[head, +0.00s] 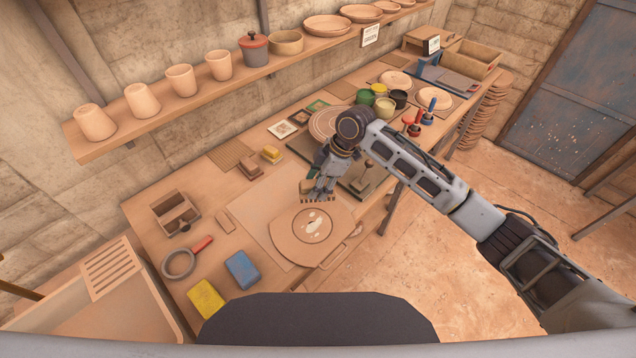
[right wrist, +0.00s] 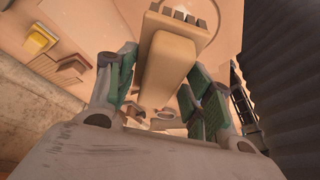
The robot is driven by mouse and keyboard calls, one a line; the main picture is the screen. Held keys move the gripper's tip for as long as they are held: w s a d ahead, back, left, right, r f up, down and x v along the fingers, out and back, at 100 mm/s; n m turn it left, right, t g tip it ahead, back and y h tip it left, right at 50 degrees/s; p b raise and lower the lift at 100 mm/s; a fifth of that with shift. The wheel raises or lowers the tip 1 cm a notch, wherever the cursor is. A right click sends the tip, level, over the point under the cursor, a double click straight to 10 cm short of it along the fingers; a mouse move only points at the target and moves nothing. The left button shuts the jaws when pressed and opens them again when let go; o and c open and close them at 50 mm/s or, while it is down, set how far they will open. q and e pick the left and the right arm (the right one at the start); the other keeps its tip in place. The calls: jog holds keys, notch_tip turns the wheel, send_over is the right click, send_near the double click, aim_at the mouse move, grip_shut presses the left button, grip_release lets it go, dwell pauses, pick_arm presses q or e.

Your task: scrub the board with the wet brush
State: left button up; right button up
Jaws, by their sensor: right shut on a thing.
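The board (head: 283,238) lies flat near the front of the bench, with a ringed round area in its middle holding a white smear (head: 315,227) and small light specks. My right gripper (head: 322,183) is shut on the tan wooden brush (head: 307,186), at the board's far edge. The dark bristles point down toward the board; I cannot tell whether they touch it. In the right wrist view the brush (right wrist: 166,62) sits between both green-padded fingers (right wrist: 163,85), bristles at the top of the picture. My left gripper is not in view.
A blue sponge (head: 242,269), a yellow sponge (head: 205,299) and a red-handled ring tool (head: 184,260) lie left of the board. A divided wooden box (head: 174,214) stands behind them. Paint pots (head: 384,106) stand farther back right. A shelf of cups (head: 180,80) runs along the wall.

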jog(key=shift+f+b, duration=2.1)
jog(key=shift+f, duration=0.1)
jog(key=shift+r+p, duration=0.25)
jog(key=shift+p, duration=0.05)
